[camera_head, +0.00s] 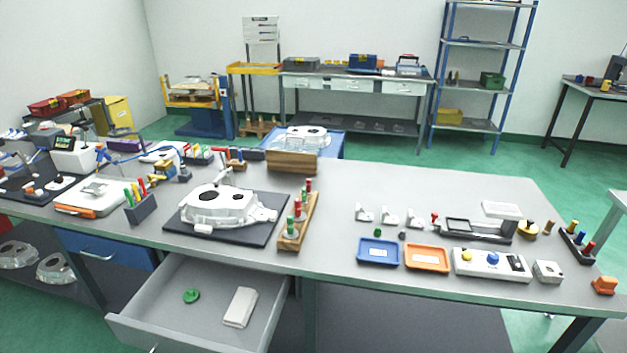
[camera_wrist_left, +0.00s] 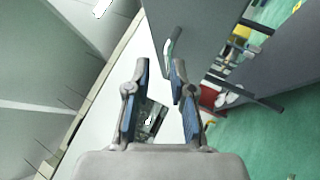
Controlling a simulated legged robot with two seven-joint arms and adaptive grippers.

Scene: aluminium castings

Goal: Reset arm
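My left gripper (camera_wrist_left: 160,72) shows in the left wrist view. Its two blue-padded fingers stand apart, with nothing held between them. Behind the fingers are a pale surface, a grey panel with a bar handle (camera_wrist_left: 173,45), and green floor; the gripper looks clear of them, though the distance is hard to judge. Neither arm nor gripper shows in the head view. My right gripper is in neither view.
A grey workbench (camera_head: 420,190) carries a white casting (camera_head: 222,205) on a dark mat, a wooden rack (camera_head: 298,222), a blue tray (camera_head: 378,262) and an orange tray (camera_head: 446,268). A drawer (camera_head: 150,333) stands open at the front, holding a green part (camera_head: 191,296) and a pale block (camera_head: 240,307).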

